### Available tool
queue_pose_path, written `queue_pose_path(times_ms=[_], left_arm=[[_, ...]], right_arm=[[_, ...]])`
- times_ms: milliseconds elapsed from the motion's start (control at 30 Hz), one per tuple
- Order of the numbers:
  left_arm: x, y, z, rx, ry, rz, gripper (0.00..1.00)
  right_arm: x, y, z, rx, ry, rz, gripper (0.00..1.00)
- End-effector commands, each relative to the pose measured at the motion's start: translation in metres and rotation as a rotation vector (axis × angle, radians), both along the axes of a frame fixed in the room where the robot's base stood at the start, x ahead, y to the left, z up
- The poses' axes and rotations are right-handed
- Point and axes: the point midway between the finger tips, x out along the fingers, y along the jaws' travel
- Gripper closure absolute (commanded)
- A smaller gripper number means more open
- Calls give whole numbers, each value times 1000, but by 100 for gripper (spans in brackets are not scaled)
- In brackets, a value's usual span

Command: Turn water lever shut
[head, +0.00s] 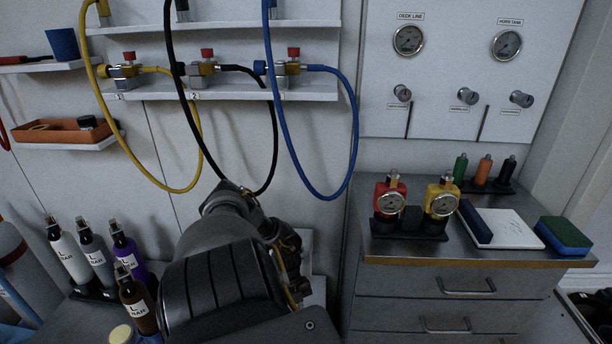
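No part in view is labelled as the water lever, and I cannot tell which fitting it is. Three valves with red caps stand on the wall shelf: one with the yellow hose (124,71), one with the black hose (205,67) and one with the blue hose (286,68). To the right, a white panel (450,75) carries two round gauges, three round knobs and two thin dark rods pointing down. One of my arms rises from the bottom middle, below the hoses. I cannot make out gripper fingers on it, and no other arm shows.
A steel drawer cabinet (455,285) at the right bears red (391,197) and yellow (440,200) gauge units, small bottles, a white pad and a sponge (564,235). Several labelled bottles (68,252) stand at lower left. Hose loops hang above my arm.

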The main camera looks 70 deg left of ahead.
Motion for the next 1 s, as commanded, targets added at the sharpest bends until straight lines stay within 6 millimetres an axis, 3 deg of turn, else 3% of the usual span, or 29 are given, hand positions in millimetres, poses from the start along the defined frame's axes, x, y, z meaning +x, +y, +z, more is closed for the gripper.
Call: queue_pose_path(times_ms=[400, 433, 600, 867, 1000], left_arm=[[-7, 2, -1, 5, 16, -4, 100], [-7, 2, -1, 6, 16, -4, 85], [-5, 2, -1, 5, 12, -5, 64], [-2, 1, 0, 4, 7, -6, 64], [-3, 2, 10, 5, 7, -6, 64]], right_arm=[[0, 0, 0, -1, 0, 1, 100], [0, 0, 0, -1, 0, 1, 100], [0, -1, 0, -1, 0, 1, 100], [0, -1, 0, -1, 1, 1, 100], [-2, -1, 0, -1, 0, 1, 100]])
